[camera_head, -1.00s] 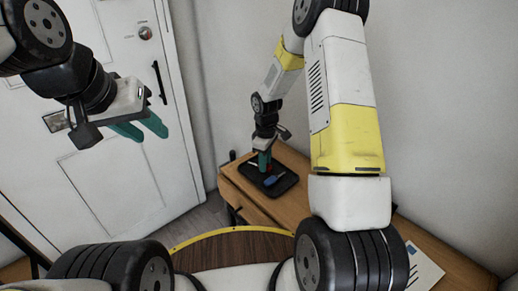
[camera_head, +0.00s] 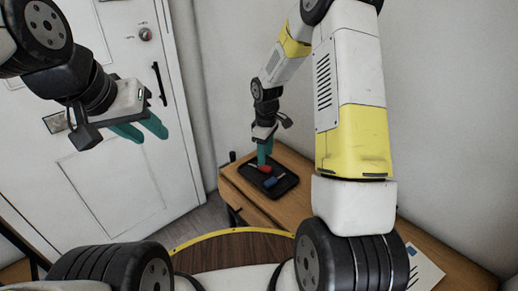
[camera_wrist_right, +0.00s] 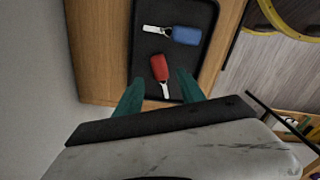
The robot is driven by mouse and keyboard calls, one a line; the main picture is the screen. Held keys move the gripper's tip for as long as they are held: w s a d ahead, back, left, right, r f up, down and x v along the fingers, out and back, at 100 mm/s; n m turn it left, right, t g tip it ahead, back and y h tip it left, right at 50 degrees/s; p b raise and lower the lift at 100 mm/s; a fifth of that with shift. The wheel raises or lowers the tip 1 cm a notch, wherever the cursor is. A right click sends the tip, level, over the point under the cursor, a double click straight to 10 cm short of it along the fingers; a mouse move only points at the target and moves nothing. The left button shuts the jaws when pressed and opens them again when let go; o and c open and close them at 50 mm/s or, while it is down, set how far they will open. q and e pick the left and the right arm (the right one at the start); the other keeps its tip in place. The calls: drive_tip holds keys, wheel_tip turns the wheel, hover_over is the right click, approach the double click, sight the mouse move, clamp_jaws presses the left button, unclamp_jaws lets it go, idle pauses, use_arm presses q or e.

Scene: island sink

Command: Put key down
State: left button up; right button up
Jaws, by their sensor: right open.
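A red key fob (camera_head: 265,169) with a silver key part lies on the black tray (camera_head: 288,184). In the right wrist view, the red key (camera_wrist_right: 160,67) lies on the tray (camera_wrist_right: 143,10), between and beyond the two green fingertips. A blue key fob (camera_head: 271,182) lies beside it; it also shows in the right wrist view (camera_wrist_right: 186,35). My right gripper (camera_head: 264,155) is open and empty just above the red key, pointing down. My left gripper (camera_head: 150,134) is far from the tray, in front of the white door, with its fingers apart and nothing between them.
The tray sits on a wooden desk (camera_head: 240,188) against the grey wall. A white paper (camera_head: 424,268) lies on the desk at lower right. The white door (camera_head: 110,185) is at the left. A round, yellow-edged brown surface (camera_head: 235,250) is at the bottom centre.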

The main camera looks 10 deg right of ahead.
wheel_tip(320, 180, up, 7)
wheel_tip(320, 180, up, 10)
drive_tip(key=m+t, duration=0.2)
hover_over(265, 167)
drive_tip(key=s+d, duration=0.1)
drive_tip(key=s, duration=0.3)
drive_tip(key=s+r+m+t+y, duration=0.1)
drive_tip(key=s+r+m, duration=0.3)
drive_tip(key=s, duration=0.6)
drive_tip(key=s+r+m+t+y, duration=0.1)
drive_tip(key=s+r+m+t, duration=0.2)
drive_tip(key=s+r, duration=0.4)
drive_tip(key=s+m, duration=0.1)
drive_tip(key=s, duration=0.2)
drive_tip(key=shift+s+d+r+m, duration=0.2)
drive_tip(key=shift+s+r+m, duration=0.05)
drive_tip(key=shift+s+m, duration=0.05)
